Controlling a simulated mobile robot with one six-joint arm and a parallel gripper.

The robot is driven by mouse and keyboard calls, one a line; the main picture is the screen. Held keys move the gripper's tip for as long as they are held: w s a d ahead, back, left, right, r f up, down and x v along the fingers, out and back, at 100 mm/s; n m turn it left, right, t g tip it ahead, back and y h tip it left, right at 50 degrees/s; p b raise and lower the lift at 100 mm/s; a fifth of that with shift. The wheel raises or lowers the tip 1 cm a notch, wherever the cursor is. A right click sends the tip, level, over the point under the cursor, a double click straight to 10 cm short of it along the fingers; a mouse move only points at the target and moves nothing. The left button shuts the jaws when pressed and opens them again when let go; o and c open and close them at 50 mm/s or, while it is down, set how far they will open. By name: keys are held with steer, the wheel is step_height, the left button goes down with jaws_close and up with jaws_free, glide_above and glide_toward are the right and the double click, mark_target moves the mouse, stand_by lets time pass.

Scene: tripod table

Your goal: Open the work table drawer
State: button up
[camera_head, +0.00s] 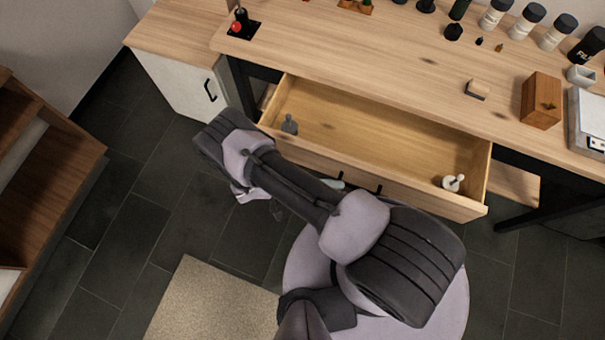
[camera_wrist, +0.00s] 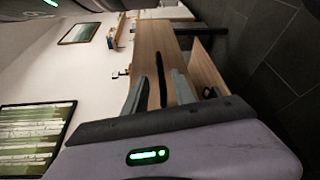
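The wooden work table (camera_head: 400,60) has its wide drawer (camera_head: 375,135) pulled out, with the empty middle of its floor showing. A grey pawn-like piece (camera_head: 289,125) stands near the drawer's left end and a small white mortar with a pestle (camera_head: 453,183) near its right end. Dark handle parts show at the drawer front, partly covered by my arm. In the wrist view, my gripper (camera_wrist: 159,75) has its two grey fingers apart, with the table side beyond them. In the head view my arm hides most of the gripper, in front of the drawer's left part.
A white cabinet (camera_head: 185,85) with a black handle stands left of the drawer. A wooden shelf unit (camera_head: 50,165) is at the far left. Bottles, a wooden block (camera_head: 541,100) and small items stand on the tabletop. A beige rug (camera_head: 210,305) lies on the dark tiled floor.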

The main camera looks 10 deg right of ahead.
steer(key=w+a, duration=0.1)
steer(key=a, duration=0.8)
steer(key=shift+w+a+r+b, duration=0.2)
steer(key=shift+w+r+b, duration=0.05)
steer(key=shift+r+b, duration=0.15)
